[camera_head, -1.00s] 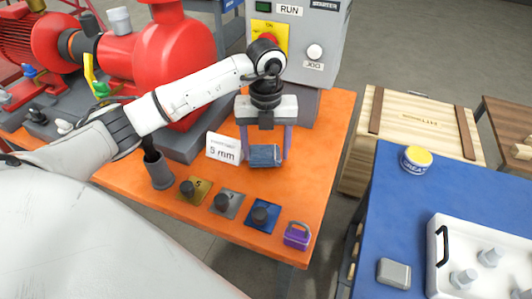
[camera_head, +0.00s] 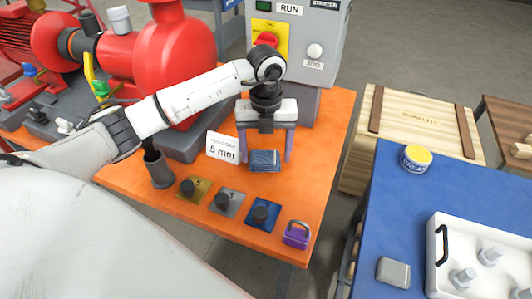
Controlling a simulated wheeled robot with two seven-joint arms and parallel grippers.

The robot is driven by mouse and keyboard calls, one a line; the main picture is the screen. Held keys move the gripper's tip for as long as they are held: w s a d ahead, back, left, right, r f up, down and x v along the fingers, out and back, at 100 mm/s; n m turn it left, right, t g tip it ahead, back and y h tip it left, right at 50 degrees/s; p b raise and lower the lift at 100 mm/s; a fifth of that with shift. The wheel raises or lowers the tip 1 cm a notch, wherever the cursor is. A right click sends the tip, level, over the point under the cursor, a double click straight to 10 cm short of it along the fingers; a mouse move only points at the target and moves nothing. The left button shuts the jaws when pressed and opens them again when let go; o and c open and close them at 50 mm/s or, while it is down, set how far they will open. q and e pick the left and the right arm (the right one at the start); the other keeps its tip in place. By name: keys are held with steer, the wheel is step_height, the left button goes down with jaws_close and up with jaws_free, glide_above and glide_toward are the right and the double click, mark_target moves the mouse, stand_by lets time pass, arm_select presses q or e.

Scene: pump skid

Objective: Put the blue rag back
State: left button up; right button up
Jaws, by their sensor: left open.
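The blue rag (camera_head: 265,161) is a small folded block lying on the orange table (camera_head: 226,247), just right of the white "5 mm" card. My left gripper (camera_head: 265,158) points down over it, with its two purple-grey fingers apart, one on each side of the rag. The fingertips are near table height; I cannot tell whether they touch the rag. My right gripper does not show.
A white "5 mm" card (camera_head: 223,147), a dark cup (camera_head: 159,170), several coloured blocks with black knobs and a purple padlock (camera_head: 297,234) stand nearby. A red pump (camera_head: 184,60) and grey control box (camera_head: 300,40) stand behind. A blue table (camera_head: 385,220) is at right.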

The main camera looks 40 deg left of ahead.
mark_target(266, 156)
arm_select(q)
step_height(266, 156, up, 11)
steer(key=shift+r+b, duration=0.15)
steer(key=shift+b, duration=0.3)
stand_by(0.3)
